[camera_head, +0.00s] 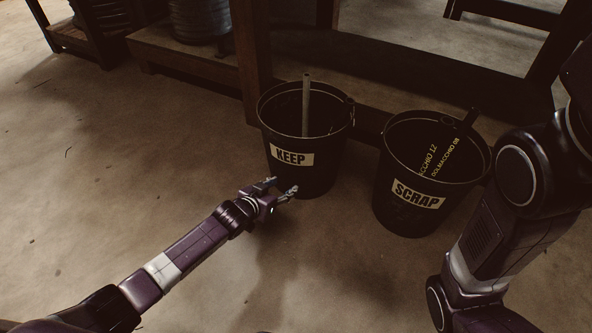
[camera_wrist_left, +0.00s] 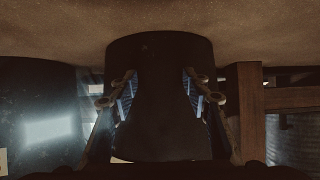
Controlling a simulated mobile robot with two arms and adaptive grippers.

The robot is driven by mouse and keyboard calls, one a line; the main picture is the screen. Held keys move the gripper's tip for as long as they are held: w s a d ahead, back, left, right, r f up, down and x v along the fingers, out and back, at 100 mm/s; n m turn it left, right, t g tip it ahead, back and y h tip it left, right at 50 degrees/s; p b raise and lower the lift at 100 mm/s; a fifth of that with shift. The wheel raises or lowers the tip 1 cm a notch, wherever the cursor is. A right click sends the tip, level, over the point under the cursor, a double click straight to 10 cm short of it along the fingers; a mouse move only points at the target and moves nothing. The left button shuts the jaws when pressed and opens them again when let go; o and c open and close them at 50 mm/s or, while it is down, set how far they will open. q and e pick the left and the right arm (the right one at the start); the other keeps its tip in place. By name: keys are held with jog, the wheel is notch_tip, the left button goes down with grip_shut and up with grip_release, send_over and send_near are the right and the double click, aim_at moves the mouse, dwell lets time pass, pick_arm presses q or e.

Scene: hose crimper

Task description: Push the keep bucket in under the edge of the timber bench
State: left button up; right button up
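The keep bucket (camera_head: 325,160) is black, with a pale KEEP label, and stands upright on the floor in front of the timber bench (camera_head: 252,60). A grey tube sticks up out of it. My left gripper (camera_head: 282,187) is low at the bucket's near left side, its fingers apart. In the left wrist view, the dark bucket (camera_wrist_left: 160,75) fills the gap between the open fingers (camera_wrist_left: 160,100); I cannot tell whether they touch it. My right arm comes in at the right, but its gripper is out of view.
The scrap bucket (camera_head: 412,210) stands close to the right of the keep bucket and holds dark hose pieces with yellow lettering. A bench post rises behind the keep bucket's left side. Coiled hose (camera_head: 200,18) sits at the back left. The floor at left is clear.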

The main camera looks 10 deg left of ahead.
pick_arm(q)
jog(key=shift+w+d+b, duration=0.25)
jog(key=shift+w+b, duration=0.1)
jog(key=shift+w, duration=0.35)
jog(key=shift+w+d+b, duration=0.25)
jog(key=shift+w+b, duration=0.05)
jog(key=shift+w, duration=0.4)
jog(key=shift+r, duration=0.1)
jog(key=shift+s+a+r+p, duration=0.1)
jog(key=shift+s+a+p, duration=0.05)
jog(key=shift+s+p, duration=0.45)
jog(key=shift+s+a+p, duration=0.25)
jog(key=shift+s+p, duration=0.3)
jog(key=shift+p, duration=0.05)
jog(key=shift+s+a+p, duration=0.2)
jog(key=shift+s+p, duration=0.35)
jog(key=shift+s+a+p, duration=0.2)
jog(key=shift+s+p, duration=0.2)
jog(key=shift+s, duration=0.1)
jog(key=shift+s+a+p, duration=0.15)
jog(key=shift+s+p, duration=0.2)
jog(key=shift+s, duration=0.15)
jog(key=shift+s+a, duration=0.1)
jog(key=shift+s, duration=0.05)
jog(key=shift+f, duration=0.2)
jog(key=shift+r, duration=0.1)
